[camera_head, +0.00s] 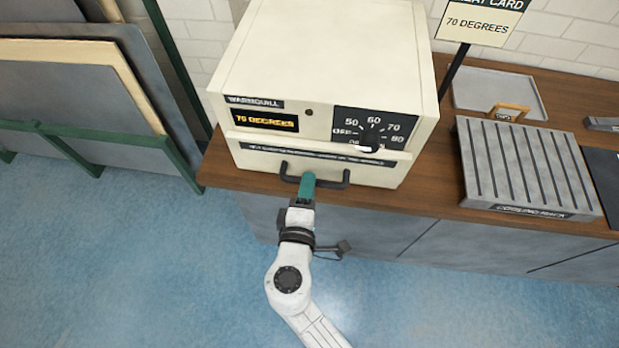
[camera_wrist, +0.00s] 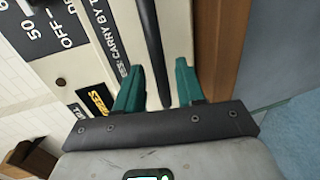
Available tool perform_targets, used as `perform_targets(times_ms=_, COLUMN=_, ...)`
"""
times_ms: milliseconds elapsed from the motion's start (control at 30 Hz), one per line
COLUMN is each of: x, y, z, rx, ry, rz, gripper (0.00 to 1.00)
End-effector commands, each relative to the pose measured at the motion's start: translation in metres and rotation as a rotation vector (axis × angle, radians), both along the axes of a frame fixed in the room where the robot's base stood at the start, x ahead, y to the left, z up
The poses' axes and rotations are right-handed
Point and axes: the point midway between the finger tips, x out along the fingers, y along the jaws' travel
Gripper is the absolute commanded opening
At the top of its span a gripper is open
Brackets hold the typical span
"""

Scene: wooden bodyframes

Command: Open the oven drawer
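The cream oven (camera_head: 325,65) stands on the wooden counter, with a lit display reading 70 degrees and a dial on its front. The drawer front (camera_head: 250,160) is the low panel with a dark label strip; it looks flush or nearly so. A dark bar handle (camera_head: 335,183) sticks out below the strip. My gripper (camera_head: 307,182) is at the handle, left of its middle. In the wrist view, the green fingers of my gripper (camera_wrist: 158,80) are apart, with the handle (camera_wrist: 151,45) between them. Gaps show beside the handle, so they are not closed on it.
A grey slatted cooling rack (camera_head: 525,165) sits on the wooden counter (camera_head: 430,190) to the right. A sign (camera_head: 480,25) reading 70 degrees stands behind it. A green-framed rack of boards (camera_head: 75,85) is at the left. The blue floor (camera_head: 130,280) in front is clear.

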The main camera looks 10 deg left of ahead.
Motion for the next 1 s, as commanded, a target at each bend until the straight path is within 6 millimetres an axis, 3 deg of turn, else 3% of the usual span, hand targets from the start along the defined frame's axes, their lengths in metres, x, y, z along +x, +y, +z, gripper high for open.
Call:
perform_targets(times_ms=200, x=0.021, y=0.0, z=-0.004, rx=0.0, ry=-0.001, rz=0.0, gripper=0.38)
perform_targets(times_ms=567, x=0.024, y=-0.001, z=-0.005, rx=0.0, ry=0.0, rz=0.0, gripper=0.37)
perform_targets(times_ms=933, x=0.024, y=-0.001, z=-0.005, rx=0.0, ry=0.0, rz=0.0, gripper=0.02)
perform_targets(times_ms=1000, x=0.024, y=-0.001, z=-0.005, rx=0.0, ry=0.0, rz=0.0, gripper=0.0)
